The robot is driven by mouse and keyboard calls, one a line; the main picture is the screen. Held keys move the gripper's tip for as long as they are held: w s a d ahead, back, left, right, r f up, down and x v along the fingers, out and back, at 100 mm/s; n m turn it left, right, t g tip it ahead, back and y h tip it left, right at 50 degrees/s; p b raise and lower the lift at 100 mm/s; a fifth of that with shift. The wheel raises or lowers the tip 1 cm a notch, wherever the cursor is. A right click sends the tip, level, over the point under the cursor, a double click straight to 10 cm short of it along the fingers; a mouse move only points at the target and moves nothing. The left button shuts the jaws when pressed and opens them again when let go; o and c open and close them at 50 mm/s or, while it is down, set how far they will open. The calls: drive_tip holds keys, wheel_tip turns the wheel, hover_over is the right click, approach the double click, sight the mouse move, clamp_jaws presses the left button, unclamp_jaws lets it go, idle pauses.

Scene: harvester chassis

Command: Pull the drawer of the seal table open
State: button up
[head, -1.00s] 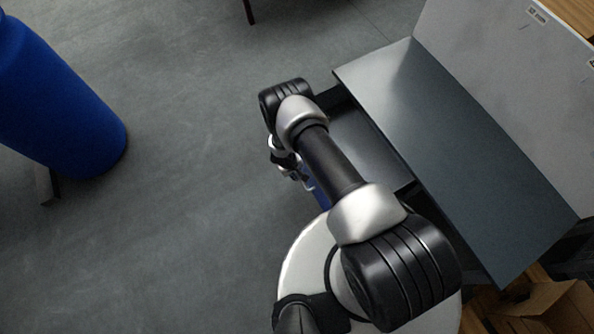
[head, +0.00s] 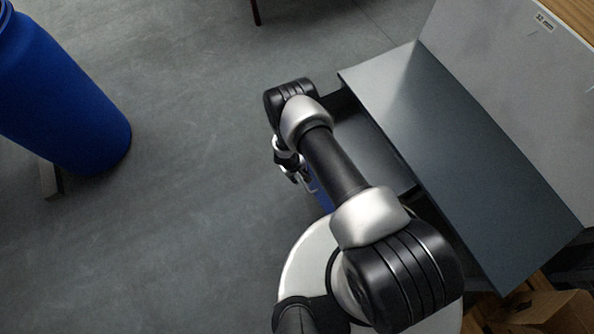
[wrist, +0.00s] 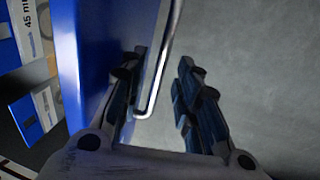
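The seal table (head: 450,150) has a dark grey top. Its drawer (head: 370,150) stands pulled out from under the left edge, with its tray floor visible and partly covered by my arm. The blue drawer front (wrist: 88,50) fills the left of the wrist view, and a bit of it shows in the head view (head: 322,200). A silver bar handle (wrist: 158,80) sticks out from it. My gripper (wrist: 163,62) is open, with the handle between its fingers, nearer the left finger. It also shows at the drawer's outer side in the head view (head: 293,168).
Boxes with printed labels (wrist: 35,115) lie inside the drawer. A blue barrel (head: 60,100) stands at the left. A grey panel (head: 520,90) rises behind the table top. A cardboard box (head: 550,312) is at lower right. The floor left of the drawer is clear.

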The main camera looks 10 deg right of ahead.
wheel_tip(320, 180, up, 11)
drive_tip(key=a, duration=0.2)
drive_tip(key=shift+s+r, duration=0.15)
drive_tip(key=shift+s, duration=0.3)
drive_tip(key=shift+s, duration=0.1)
